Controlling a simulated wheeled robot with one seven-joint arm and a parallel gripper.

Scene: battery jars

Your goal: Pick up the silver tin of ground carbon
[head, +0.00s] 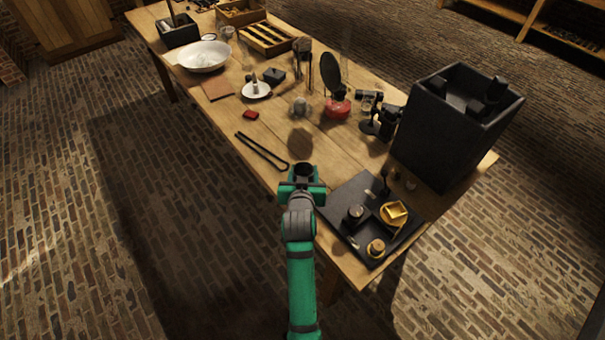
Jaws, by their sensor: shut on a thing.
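My gripper (303,182) is over the near edge of the table, to the left of the black tray. It is shut on a small round container with a dark top, which I take to be the silver tin of ground carbon (303,169). Only its upper part shows; the green jaws and my arm hide the rest. I cannot tell whether its base is clear of the table.
The black tray (345,241) carries small brass and dark items. A tall black box (434,146) stands at the right. Black tongs (262,151) lie left of my gripper. A red-based burner (338,108) and a white bowl (203,56) stand farther back.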

